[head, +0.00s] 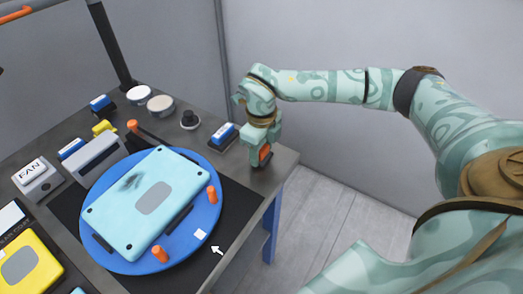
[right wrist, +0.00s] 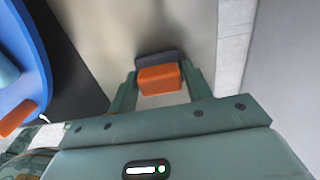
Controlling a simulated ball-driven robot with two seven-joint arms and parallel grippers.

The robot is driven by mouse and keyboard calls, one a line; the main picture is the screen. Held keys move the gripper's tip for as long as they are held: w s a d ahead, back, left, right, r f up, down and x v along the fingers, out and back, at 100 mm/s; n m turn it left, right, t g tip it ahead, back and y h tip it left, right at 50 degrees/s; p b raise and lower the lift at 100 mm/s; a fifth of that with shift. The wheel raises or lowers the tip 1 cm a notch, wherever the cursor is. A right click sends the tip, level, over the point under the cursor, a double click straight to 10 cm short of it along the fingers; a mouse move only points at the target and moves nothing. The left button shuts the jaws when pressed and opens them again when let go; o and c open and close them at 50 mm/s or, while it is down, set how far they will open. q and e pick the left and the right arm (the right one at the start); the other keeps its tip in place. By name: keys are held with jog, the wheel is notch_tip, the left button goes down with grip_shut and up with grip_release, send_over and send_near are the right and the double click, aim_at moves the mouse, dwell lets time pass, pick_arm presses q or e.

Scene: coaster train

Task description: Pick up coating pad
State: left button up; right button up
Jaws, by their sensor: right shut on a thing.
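The coating pad, seen as an orange block with a dark grey layer (right wrist: 158,80), sits between the fingers of my right gripper (right wrist: 160,88). The gripper is shut on it. In the head view the right gripper (head: 263,150) points down at the right back corner of the grey table, and the orange of the pad (head: 265,155) shows at its tip. I cannot tell whether the pad touches the table top. My left gripper is not in view.
A blue turntable (head: 212,178) on the table carries a light blue panel (head: 180,178) with a dark smudge, among orange pegs. A blue-and-white block (head: 223,134) stands left of the gripper. Several small tools and cups line the back. The floor right of the table is clear.

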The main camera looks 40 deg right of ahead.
notch_tip(320, 180, up, 3)
jog(key=shift+w+f+p, duration=0.1)
jog(key=shift+f+p, duration=0.05)
jog(key=shift+p, duration=0.3)
jog(key=s+a+r+p, duration=0.3)
jog(key=s+a+r, duration=0.5)
jog(key=s+r, duration=0.2)
jog(key=shift+s, duration=0.8)
jog(key=o, duration=0.4)
jog(key=shift+c, duration=1.1)
